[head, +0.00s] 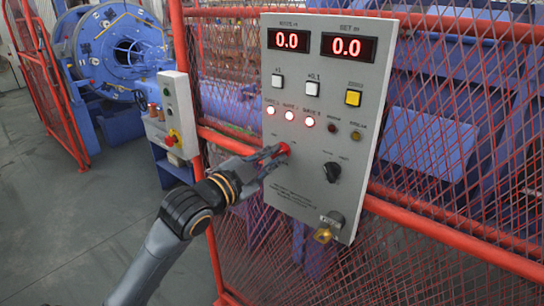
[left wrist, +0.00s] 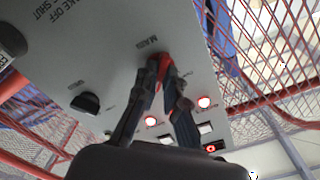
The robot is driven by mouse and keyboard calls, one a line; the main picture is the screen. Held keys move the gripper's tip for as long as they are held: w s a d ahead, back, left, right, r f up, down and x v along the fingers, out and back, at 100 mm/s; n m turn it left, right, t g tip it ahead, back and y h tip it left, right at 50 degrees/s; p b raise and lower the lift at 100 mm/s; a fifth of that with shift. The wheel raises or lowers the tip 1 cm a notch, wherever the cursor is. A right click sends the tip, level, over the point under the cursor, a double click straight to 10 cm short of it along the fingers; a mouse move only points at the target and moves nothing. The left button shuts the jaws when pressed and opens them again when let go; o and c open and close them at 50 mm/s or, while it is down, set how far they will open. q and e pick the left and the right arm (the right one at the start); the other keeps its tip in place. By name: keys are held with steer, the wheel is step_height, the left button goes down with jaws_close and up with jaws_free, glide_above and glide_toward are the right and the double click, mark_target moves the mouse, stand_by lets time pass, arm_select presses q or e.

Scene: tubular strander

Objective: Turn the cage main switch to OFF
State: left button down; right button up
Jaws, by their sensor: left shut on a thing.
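The grey control panel (head: 300,190) hangs on the red mesh fence. The red main switch (head: 284,148) is on its lower left part, mostly hidden by my fingers. My left gripper (head: 277,154) is shut on the red switch at the panel face. In the left wrist view the gripper (left wrist: 163,62) has the red switch (left wrist: 163,70) between its fingertips, beside a label that seems to read MAIN. Whether the switch points to ON or OFF cannot be made out. My right gripper is not in view.
A black rotary knob (head: 332,171) sits right of the switch, with a brass padlock (head: 323,234) below. Three lit lamps (head: 290,115) and two displays (head: 318,43) reading 0.0 are above. A smaller box (head: 180,115) with a red button is left; the floor there is clear.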

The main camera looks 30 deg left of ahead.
arm_select(q)
steer(key=shift+r+n+p, duration=0.15)
steer(key=shift+n+p, duration=0.95)
steer(key=shift+p, duration=0.05)
steer(key=n+p, duration=0.9)
steer(key=n, duration=0.1)
steer(key=n+p, duration=0.3)
steer(key=shift+n+p, duration=0.35)
steer(key=shift+n, duration=0.05)
steer(key=shift+n+p, duration=0.55)
steer(key=shift+n, duration=0.35)
steer(key=c, duration=1.4)
jaws_free()
steer(key=s, duration=0.8)
steer(key=s+a, duration=0.1)
steer(key=s, duration=0.3)
